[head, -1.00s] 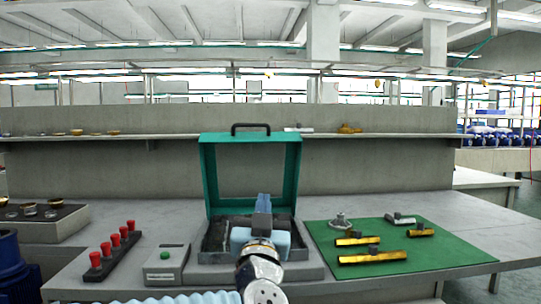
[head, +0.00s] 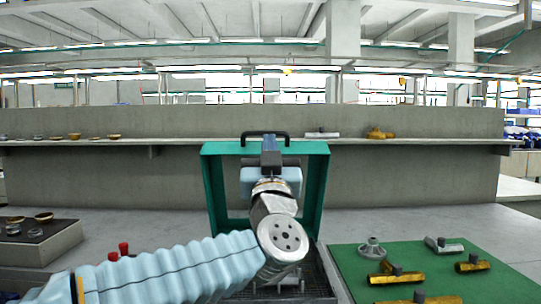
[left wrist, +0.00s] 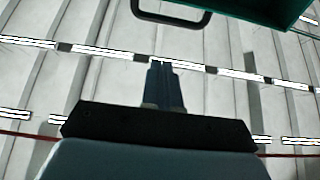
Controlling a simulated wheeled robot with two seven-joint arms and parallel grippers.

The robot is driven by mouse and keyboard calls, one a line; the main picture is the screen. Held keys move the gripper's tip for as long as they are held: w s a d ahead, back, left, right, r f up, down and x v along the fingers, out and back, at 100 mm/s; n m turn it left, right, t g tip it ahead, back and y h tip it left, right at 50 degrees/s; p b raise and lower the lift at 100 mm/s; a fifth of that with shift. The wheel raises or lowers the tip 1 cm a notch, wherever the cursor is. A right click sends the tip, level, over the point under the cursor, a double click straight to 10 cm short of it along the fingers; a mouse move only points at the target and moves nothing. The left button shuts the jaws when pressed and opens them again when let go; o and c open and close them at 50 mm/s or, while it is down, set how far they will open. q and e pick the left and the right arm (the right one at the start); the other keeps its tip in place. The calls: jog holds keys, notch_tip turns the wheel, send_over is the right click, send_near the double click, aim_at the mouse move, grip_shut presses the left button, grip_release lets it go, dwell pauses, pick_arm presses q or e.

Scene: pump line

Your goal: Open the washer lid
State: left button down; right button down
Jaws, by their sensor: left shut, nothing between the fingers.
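The washer is a box with a teal frame lid (head: 216,190) that stands raised, roughly upright, at its back. A black handle (head: 263,134) sits on the lid's top edge; it also shows at the top of the left wrist view (left wrist: 172,22). The washer's dark tub (head: 322,282) is partly hidden behind my left arm. My left gripper (head: 270,144) is shut and empty. It points up in front of the lid frame, its tips near the handle in the picture; I cannot tell if they touch. In the left wrist view its fingers (left wrist: 164,85) are together, apart from the handle. My right gripper is out of view.
A green mat (head: 350,262) with several brass parts (head: 396,274) and a grey flanged part (head: 371,250) lies to the right. Red knobs (head: 123,248) are partly hidden by my left arm. A dark tray (head: 60,240) stands left. A shelf (head: 400,143) runs behind.

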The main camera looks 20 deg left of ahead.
pick_arm(q)
jog(key=w+a+r+p, duration=0.1)
jog(key=w+a, duration=0.1)
jog(key=w, duration=0.4)
jog(key=shift+w, duration=0.2)
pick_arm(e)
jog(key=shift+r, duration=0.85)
